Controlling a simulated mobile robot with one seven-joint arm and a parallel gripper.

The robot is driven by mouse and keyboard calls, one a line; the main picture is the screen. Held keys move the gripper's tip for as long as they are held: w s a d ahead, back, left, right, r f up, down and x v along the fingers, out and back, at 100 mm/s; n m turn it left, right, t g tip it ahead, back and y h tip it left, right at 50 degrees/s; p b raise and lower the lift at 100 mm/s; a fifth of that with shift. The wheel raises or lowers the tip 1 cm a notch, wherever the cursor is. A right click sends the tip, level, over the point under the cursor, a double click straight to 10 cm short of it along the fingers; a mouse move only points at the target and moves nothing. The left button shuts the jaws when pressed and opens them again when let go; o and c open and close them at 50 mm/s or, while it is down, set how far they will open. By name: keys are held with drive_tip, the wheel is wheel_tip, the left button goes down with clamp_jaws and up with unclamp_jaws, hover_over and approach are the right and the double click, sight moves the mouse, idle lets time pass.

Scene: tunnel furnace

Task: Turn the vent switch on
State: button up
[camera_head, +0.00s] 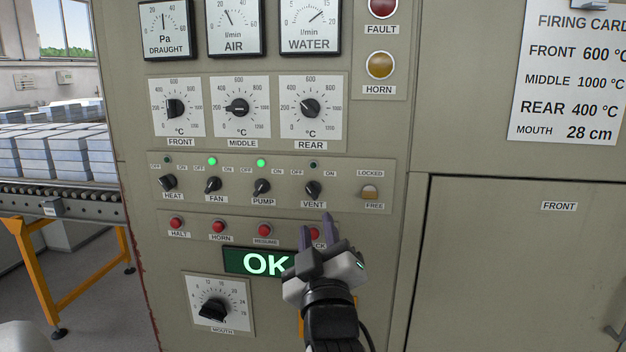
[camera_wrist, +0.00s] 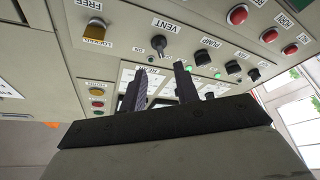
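The vent switch (camera_head: 313,188) is a small black knob on the cabinet's switch row, right of the pump switch. Its pointer leans up-left toward OFF, and the small lamp (camera_head: 313,165) above it is dark. My gripper (camera_head: 315,224) is just below the vent switch, fingers pointing up, partly covering a red button. In the wrist view, which shows the panel upside down, the vent switch (camera_wrist: 158,45) stands beyond the gap between the fingertips (camera_wrist: 160,69). The fingers are apart with nothing between them.
The heat (camera_head: 168,182), fan (camera_head: 213,184) and pump (camera_head: 262,187) switches stand to the left; fan and pump lamps glow green. A locked/free switch (camera_head: 370,192) is to the right. Red buttons (camera_head: 219,227) and an OK display (camera_head: 262,263) are below.

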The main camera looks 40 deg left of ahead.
sight(312, 195)
drive_tip(key=p+x, duration=0.2)
drive_tip(key=x, duration=0.6)
drive_tip(key=shift+w+r, duration=0.1)
clamp_jaws()
